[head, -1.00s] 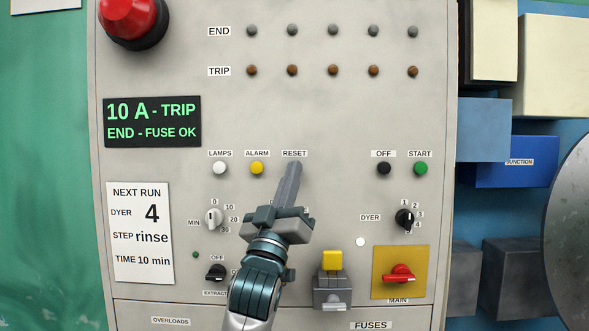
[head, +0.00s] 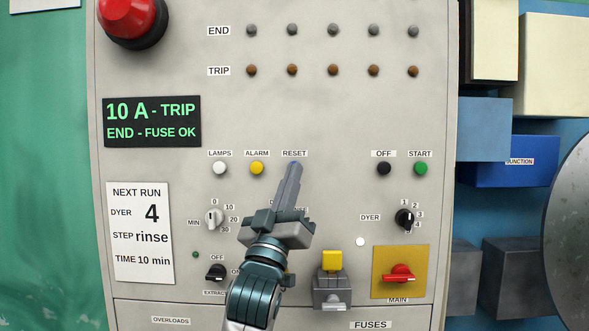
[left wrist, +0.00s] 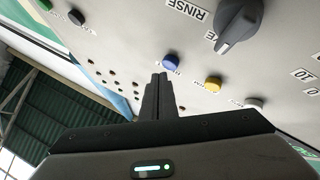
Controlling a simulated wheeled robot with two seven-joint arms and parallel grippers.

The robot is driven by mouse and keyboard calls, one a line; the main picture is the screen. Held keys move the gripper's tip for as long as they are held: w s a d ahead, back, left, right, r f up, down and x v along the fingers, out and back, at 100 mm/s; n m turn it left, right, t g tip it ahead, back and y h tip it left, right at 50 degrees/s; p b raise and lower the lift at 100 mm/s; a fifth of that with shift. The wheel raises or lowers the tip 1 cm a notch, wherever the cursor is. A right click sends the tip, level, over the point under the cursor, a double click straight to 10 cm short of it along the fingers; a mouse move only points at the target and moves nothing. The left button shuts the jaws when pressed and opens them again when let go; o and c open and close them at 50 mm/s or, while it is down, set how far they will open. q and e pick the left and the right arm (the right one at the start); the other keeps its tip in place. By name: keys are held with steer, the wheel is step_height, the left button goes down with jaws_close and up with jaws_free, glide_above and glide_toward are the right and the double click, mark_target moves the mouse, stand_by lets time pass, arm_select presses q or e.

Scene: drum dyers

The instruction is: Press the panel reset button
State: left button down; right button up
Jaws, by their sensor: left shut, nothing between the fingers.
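The RESET label (head: 294,153) is on the grey control panel (head: 330,110), in the row with LAMPS and ALARM. In the head view, my left gripper's fingers cover the spot below that label, so the button is hidden. In the left wrist view, a blue round button (left wrist: 171,61) stands out from the panel, beside the yellow one. My left gripper (head: 294,166) is shut and empty, its fingers pointing up at the panel just below the RESET label. In the left wrist view its fingertips (left wrist: 160,77) are close to the blue button; I cannot tell whether they touch it.
The yellow ALARM button (head: 256,168) and white LAMPS button (head: 220,168) are to the left. The black OFF button (head: 384,168) and green START button (head: 420,168) are to the right. A dark knob (left wrist: 239,25) juts out in the left wrist view.

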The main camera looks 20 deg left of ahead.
arm_select(q)
steer(key=shift+s+d+p, duration=0.25)
steer(key=shift+s, duration=0.55)
steer(key=shift+s+d+p, duration=0.2)
steer(key=shift+s+p, duration=0.05)
steer(key=shift+s, duration=0.6)
steer(key=shift+s+d+p, duration=0.25)
steer(key=shift+s, duration=0.55)
